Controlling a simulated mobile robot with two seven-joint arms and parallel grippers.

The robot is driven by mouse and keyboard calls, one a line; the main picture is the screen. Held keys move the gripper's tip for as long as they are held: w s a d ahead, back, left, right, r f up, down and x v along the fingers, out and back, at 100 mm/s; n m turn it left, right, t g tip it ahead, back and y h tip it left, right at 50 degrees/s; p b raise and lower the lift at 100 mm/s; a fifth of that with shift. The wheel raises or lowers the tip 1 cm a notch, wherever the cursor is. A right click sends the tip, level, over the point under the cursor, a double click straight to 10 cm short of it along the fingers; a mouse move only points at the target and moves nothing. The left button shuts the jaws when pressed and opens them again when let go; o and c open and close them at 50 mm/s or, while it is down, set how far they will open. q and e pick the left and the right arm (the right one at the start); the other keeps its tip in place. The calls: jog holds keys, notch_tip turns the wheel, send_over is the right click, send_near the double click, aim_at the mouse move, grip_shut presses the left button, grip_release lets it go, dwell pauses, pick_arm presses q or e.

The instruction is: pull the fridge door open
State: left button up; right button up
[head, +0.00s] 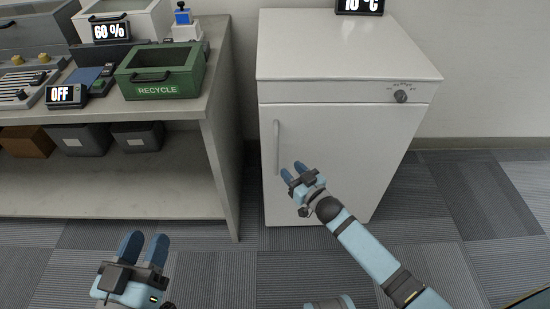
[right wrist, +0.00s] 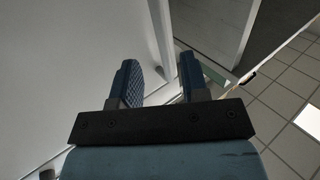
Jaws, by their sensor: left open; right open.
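The small white fridge (head: 345,120) stands against the wall in the head view, its door (head: 335,160) shut. A slim vertical handle (head: 277,147) is on the door's left side. My right gripper (head: 293,171) is open in front of the door, its fingertips close to the handle's lower end. In the right wrist view, the handle (right wrist: 161,40) shows as a pale bar in the gap between the two fingers (right wrist: 160,80). I cannot tell whether either finger touches it. My left gripper (head: 143,248) is open and empty, low in front of the workbench.
A grey workbench (head: 222,130) stands left of the fridge, with a green recycle bin (head: 158,91) and devices on top and boxes on its lower shelf. A display (head: 360,6) sits on the fridge. A knob (head: 401,96) is above the door. Carpet floor in front is clear.

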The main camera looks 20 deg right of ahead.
jog(key=b, duration=0.1)
send_over(276, 172)
jog(key=s+d, duration=0.1)
jog(key=s, duration=0.1)
pick_arm(q)
jog(key=shift+s+d+r+h+b, duration=0.1)
jog(key=shift+d+r+h+b, duration=0.3)
jog(key=shift+b, duration=0.1)
pick_arm(e)
jog(key=x, duration=0.2)
jog(key=shift+w, duration=0.4)
grip_shut()
